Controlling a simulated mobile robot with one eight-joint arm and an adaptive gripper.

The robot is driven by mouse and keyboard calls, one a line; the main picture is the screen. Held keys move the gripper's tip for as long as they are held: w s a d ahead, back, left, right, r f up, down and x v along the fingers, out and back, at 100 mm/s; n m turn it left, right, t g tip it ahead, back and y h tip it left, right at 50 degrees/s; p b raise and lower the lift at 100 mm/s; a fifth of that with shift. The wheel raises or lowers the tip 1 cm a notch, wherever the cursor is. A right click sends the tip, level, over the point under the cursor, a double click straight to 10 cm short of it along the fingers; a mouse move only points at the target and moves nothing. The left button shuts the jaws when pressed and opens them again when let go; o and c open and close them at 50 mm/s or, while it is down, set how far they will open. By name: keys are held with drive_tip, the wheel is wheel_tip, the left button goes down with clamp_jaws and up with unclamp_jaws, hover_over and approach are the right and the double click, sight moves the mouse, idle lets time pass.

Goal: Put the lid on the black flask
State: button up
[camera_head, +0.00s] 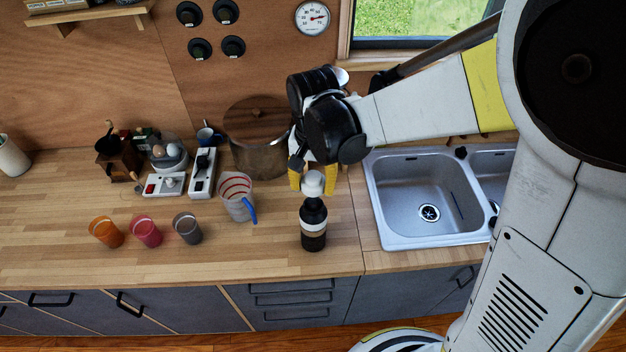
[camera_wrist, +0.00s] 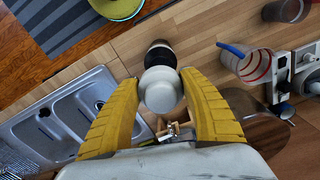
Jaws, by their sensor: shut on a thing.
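The black flask (camera_head: 313,228) stands upright on the wooden counter near its front edge, with a pale band around its middle. My gripper (camera_head: 313,181) points down above it, its yellow fingers shut on a round white lid (camera_head: 313,186). In the head view the lid is right over the flask's top, and I cannot tell whether they touch. In the wrist view the lid (camera_wrist: 160,92) sits between the fingertips and hides part of the flask (camera_wrist: 159,54) behind it. The flask's mouth is hidden.
A measuring jug (camera_head: 236,197) with a blue handle stands left of the flask. Orange (camera_head: 105,232), pink (camera_head: 146,231) and grey (camera_head: 187,228) cups stand further left. A large pot (camera_head: 258,150) is behind. A metal sink (camera_head: 413,190) is to the right.

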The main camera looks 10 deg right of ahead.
drive_tip(key=shift+s+f, duration=0.15)
drive_tip(key=shift+f, duration=0.3)
drive_tip(key=f+b, duration=0.2)
drive_tip(key=f, duration=0.1)
drive_tip(key=f+b, duration=0.1)
drive_tip(key=b, duration=0.1)
drive_tip(key=shift+w+f, duration=0.25)
drive_tip(key=shift+f, duration=0.15)
drive_tip(key=shift+f+b, duration=0.8)
drive_tip(key=shift+b, duration=0.3)
idle(1.4)
idle(0.3)
drive_tip(key=o, duration=1.3)
drive_tip(key=shift+r, duration=0.15)
